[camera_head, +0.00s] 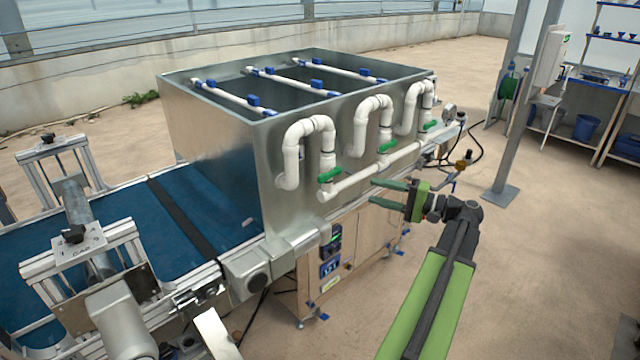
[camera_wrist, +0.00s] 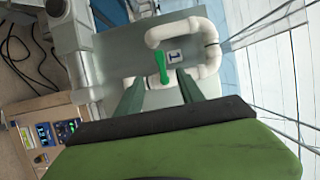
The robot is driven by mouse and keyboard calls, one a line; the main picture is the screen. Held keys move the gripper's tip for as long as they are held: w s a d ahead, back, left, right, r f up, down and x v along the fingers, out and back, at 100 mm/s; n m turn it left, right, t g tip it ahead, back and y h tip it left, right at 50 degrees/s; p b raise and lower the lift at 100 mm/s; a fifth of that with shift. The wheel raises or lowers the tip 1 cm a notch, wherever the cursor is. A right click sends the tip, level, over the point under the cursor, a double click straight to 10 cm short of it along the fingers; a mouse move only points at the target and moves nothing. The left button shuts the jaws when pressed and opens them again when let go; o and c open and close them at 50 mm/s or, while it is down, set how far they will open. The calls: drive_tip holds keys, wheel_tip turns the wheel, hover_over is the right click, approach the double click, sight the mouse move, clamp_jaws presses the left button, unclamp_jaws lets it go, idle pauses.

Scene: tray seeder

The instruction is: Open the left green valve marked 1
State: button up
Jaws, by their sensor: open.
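The left green valve handle (camera_head: 329,174) is on the leftmost white pipe on the tank's front side, and lies crosswise to the upright pipe there. In the wrist view the green handle (camera_wrist: 160,66) shows beside a label with the number 1 (camera_wrist: 174,57). My gripper (camera_head: 372,191) is open and empty, to the right of this valve in the head view, with its fingers pointing towards the tank. In the wrist view the handle appears beyond and between the fingertips of my gripper (camera_wrist: 157,87). I see no contact.
A middle green valve (camera_head: 388,147) and a right green valve (camera_head: 430,124) sit farther along the pipes. The metal tank (camera_head: 215,145) stands over a blue conveyor belt (camera_head: 110,215). A control box (camera_head: 330,250) is below the pipes.

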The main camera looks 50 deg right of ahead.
sight(325, 179)
drive_tip(key=x, duration=1.7)
drive_tip(key=shift+w+a, duration=0.15)
drive_tip(key=shift+w, duration=0.1)
clamp_jaws()
idle(0.5)
